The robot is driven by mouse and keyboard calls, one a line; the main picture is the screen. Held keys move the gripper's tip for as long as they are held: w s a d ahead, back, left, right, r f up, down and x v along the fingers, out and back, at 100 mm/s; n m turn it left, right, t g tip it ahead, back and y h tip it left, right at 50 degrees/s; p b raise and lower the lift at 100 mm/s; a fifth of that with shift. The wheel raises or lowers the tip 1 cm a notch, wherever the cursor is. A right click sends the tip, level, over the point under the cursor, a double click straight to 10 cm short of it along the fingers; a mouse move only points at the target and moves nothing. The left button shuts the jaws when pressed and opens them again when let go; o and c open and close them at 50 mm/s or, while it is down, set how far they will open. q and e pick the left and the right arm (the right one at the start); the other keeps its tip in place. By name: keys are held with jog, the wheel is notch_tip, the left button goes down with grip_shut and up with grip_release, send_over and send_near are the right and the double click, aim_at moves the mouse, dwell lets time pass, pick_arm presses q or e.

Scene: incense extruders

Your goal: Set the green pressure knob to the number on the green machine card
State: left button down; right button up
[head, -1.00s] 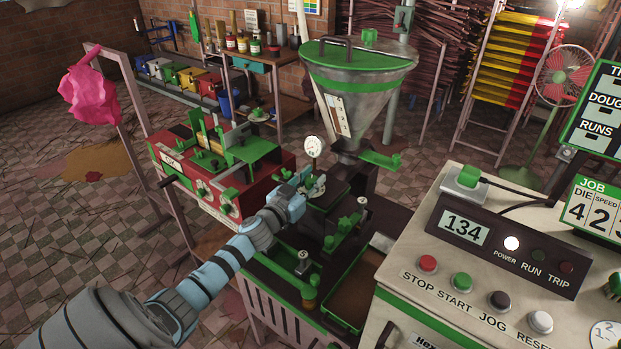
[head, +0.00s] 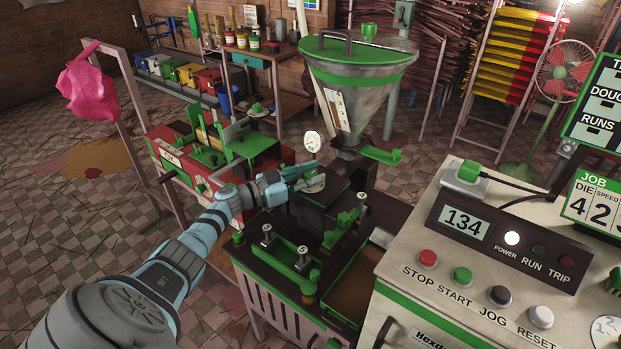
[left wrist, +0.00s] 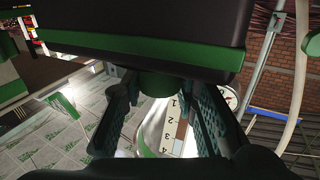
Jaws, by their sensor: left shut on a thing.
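My left gripper (head: 308,177) is at the side of the green machine, below the steel hopper (head: 365,105) and the round pressure gauge (head: 312,141). In the left wrist view, its two dark fingers (left wrist: 160,95) are closed on a short green knob (left wrist: 160,85) under a dark block with a green edge. The knob's setting cannot be read. The green job card (head: 592,207) at the right edge reads DIE 4 and SPEED 2; its further part is cut off. My right gripper is not in view.
A control cabinet (head: 470,262) with a display reading 134 and several buttons stands at the right. A red machine (head: 175,160) stands behind my left arm. Green clamps and posts (head: 290,255) stand on the machine bed below the gripper.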

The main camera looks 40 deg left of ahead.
pick_arm(q)
jog(key=c, duration=1.2)
grip_release()
jog(key=shift+c, duration=0.2)
jog(key=shift+s, duration=0.1)
jog(key=v, duration=1.1)
jog(key=shift+s, duration=0.4)
jog(key=shift+a, duration=0.2)
